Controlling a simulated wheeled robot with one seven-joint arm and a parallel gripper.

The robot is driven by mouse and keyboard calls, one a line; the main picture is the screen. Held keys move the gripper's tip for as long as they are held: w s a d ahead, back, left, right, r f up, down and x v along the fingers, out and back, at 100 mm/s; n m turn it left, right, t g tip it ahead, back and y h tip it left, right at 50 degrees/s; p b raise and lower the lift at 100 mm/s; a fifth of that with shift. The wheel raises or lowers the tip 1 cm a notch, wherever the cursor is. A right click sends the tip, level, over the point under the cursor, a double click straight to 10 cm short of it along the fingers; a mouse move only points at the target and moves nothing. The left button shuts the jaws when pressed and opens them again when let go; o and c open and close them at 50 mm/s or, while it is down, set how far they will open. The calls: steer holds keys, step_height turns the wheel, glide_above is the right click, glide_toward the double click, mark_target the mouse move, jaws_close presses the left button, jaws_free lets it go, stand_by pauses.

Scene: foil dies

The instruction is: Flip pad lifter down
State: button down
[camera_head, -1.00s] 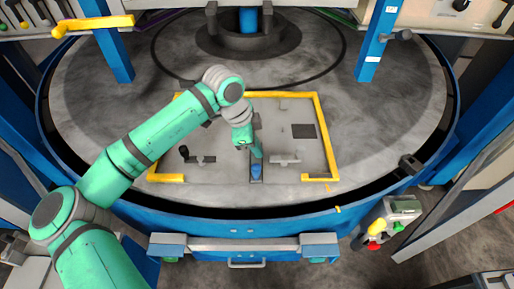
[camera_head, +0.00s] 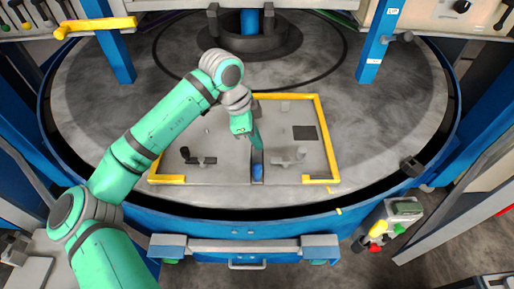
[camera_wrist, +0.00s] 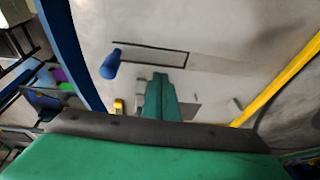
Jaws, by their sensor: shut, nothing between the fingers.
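The blue piece, likely the pad lifter, (camera_head: 257,173) sits at the front end of a narrow slot in the grey plate on the round table. In the wrist view the blue piece (camera_wrist: 110,64) is a rounded, handle-like part at the left end of the dark-edged slot. My gripper (camera_head: 258,146) is shut and empty above the plate, behind the blue piece and apart from it. Its green fingers show in the wrist view (camera_wrist: 158,78), to the right of the blue piece and below the slot. I cannot tell their exact height above the plate.
A yellow frame (camera_head: 322,125) borders the plate. Two grey levers stand on it, one left (camera_head: 198,160) with a black knob and one right (camera_head: 290,158) of the slot. Blue posts (camera_head: 376,40) rise at both sides. A button box (camera_head: 390,220) stands at front right.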

steer(key=w+v, duration=0.2)
steer(key=v, duration=0.6)
steer(key=shift+r, duration=0.45)
steer(key=shift+s+a, duration=0.1)
steer(key=shift+s, duration=0.05)
